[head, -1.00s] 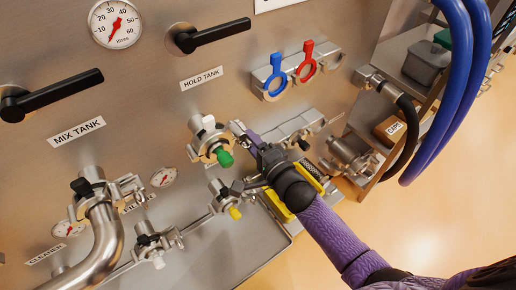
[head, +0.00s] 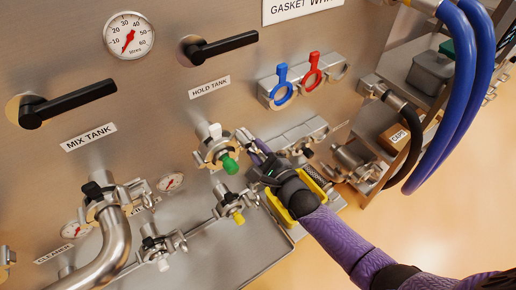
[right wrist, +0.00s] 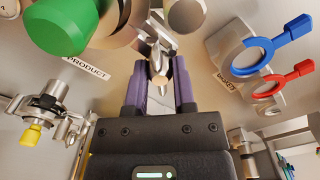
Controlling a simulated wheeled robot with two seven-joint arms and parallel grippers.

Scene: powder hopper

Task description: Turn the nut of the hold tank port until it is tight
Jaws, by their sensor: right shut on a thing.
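The hold tank port (head: 215,152) is on the steel panel below the HOLD TANK label, with a metal clamp around it and a green knob (head: 229,164) at its front. The green knob also shows large in the right wrist view (right wrist: 66,22). My right gripper (right wrist: 157,82) has its two purple fingers shut on the clamp's nut (right wrist: 158,77), at the right side of the port. In the head view my right gripper (head: 250,142) reaches in from the lower right. The fingers partly hide the nut there. My left gripper is not in view.
Below the port is a smaller valve with a yellow knob (head: 238,217). Blue (head: 282,84) and red (head: 312,70) handled rings hang to the upper right. A black lever handle (head: 222,46) juts out above. Blue hoses (head: 463,95) hang at the right.

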